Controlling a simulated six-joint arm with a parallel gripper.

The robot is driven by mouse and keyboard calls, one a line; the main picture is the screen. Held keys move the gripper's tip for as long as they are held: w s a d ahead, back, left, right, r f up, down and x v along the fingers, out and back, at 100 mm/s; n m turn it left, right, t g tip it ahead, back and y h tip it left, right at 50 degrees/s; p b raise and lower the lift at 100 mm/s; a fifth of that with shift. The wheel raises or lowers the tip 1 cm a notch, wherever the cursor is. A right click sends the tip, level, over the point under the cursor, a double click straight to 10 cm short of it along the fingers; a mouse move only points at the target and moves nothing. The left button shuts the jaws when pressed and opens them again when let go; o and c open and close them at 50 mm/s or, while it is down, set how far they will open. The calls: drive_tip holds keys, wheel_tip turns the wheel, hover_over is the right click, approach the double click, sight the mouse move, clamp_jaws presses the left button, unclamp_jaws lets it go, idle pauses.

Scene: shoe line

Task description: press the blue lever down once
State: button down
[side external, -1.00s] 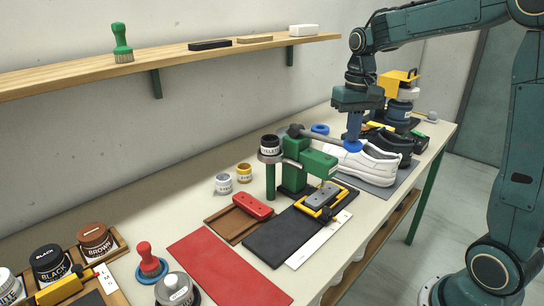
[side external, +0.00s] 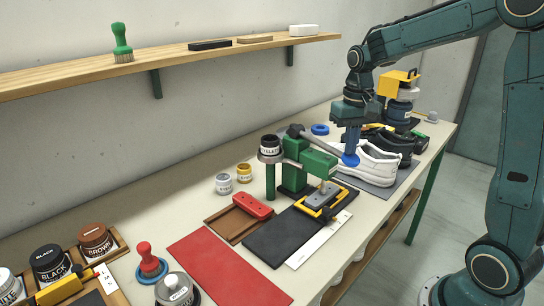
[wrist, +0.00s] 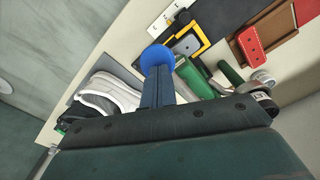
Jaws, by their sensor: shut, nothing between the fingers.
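The blue lever is a grey rod (side external: 318,141) ending in a round blue knob (side external: 350,160). It reaches right from the green eyelet press (side external: 296,173) and slopes downward. My gripper (side external: 351,151) is shut and points down, its fingertips on top of the knob, seemingly touching it. In the wrist view the blue knob (wrist: 157,57) shows just beyond the tips of the shut fingers (wrist: 157,74). The fingers do not grip the knob. The press's green arm stands over a grey piece in a yellow frame (side external: 322,198).
White shoes (side external: 375,165) lie right behind the knob, with dark shoes (side external: 388,145) beyond. A blue ring (side external: 320,129) lies behind the lever. A red mat (side external: 230,267) lies in front, and a shelf (side external: 180,62) is on the wall.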

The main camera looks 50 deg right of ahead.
drive_tip(key=shift+f, duration=0.35)
drive_tip(key=shift+r, duration=0.2)
wheel_tip(320, 180, up, 13)
idle(1.9)
drive_tip(key=shift+f, duration=0.1)
drive_tip(key=shift+s, duration=0.1)
